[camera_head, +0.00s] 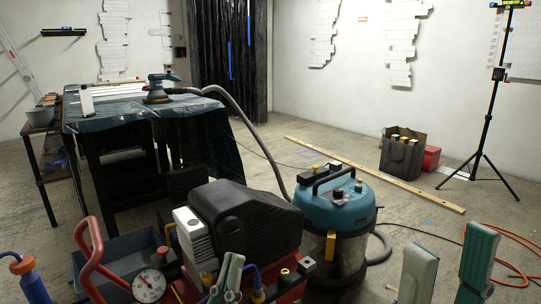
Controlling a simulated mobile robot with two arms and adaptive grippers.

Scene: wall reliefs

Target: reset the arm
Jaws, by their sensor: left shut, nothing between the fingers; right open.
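My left gripper (234,258) shows at the bottom centre, in front of the red compressor (245,220) with its black cover. Its pale green fingers are together, with nothing seen between them. My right gripper (451,240) shows at the bottom right, with its two green-and-grey fingers spread apart and bare floor between them. It is to the right of the teal vacuum (338,205) and holds nothing. Both arms are mostly below the frame.
A sheet-covered table (112,112) bears a sander (158,88) at the left. A plank (380,175), a dark bag (402,155), a tripod (489,120) and an orange hose (515,240) are at the right. The mid-right floor has free room.

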